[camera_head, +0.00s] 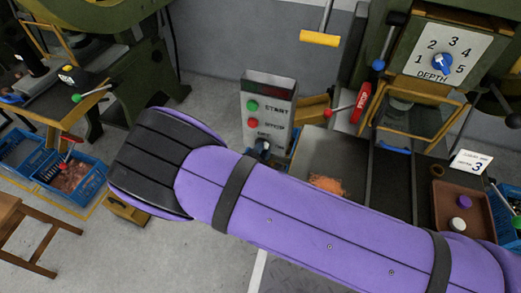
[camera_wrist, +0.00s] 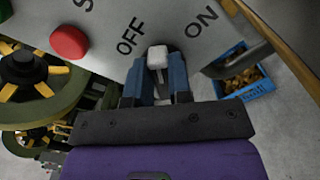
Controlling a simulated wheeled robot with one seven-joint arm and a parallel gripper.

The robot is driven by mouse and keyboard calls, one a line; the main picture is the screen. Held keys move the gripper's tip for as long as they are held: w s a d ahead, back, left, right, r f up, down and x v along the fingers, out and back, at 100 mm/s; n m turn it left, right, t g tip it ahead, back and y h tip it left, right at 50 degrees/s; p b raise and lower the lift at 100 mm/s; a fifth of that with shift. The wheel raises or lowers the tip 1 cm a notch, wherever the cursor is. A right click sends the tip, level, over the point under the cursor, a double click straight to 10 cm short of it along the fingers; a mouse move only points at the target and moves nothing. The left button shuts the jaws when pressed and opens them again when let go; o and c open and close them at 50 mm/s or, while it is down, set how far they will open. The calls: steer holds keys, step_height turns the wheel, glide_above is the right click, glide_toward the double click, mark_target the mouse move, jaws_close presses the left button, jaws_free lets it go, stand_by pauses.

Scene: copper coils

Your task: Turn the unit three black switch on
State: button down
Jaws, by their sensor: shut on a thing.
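A grey control box (camera_head: 268,100) stands beyond my arm in the head view, with a green START button, a red STOP button and a dark switch low on its face. In the wrist view the panel (camera_wrist: 110,55) shows the OFF and ON labels. The switch (camera_wrist: 158,56) lies between them, with a pale grey end and a dark base. My gripper (camera_wrist: 157,72) has its two blue fingers on either side of the switch and is shut on it. The fingers hide part of the switch, so its exact setting is hard to tell.
In the head view a depth dial (camera_head: 442,63) is on the green machine at right. A red-handled lever (camera_head: 363,102) is beside the box. A card with a 3 (camera_head: 471,162) stands above a brown tray (camera_head: 441,201). Blue crates (camera_head: 88,183) are at left on open floor.

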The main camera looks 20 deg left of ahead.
steer(key=shift+d+f+m, duration=0.1)
steer(key=shift+f+m, duration=0.15)
steer(key=shift+m, duration=1.35)
steer(key=shift+d+f+m, duration=0.1)
steer(key=shift+f+m, duration=0.1)
steer(key=shift+m, duration=1.4)
steer(key=shift+d+f+m, duration=0.1)
steer(key=shift+f+m, duration=0.15)
steer(key=shift+m, duration=1.35)
steer(key=c, duration=1)
jaws_free()
steer(key=shift+c, duration=0.2)
steer(key=shift+s, duration=0.1)
steer(key=s, duration=1)
steer(key=shift+s+a, duration=0.35)
steer(key=shift+a, duration=0.05)
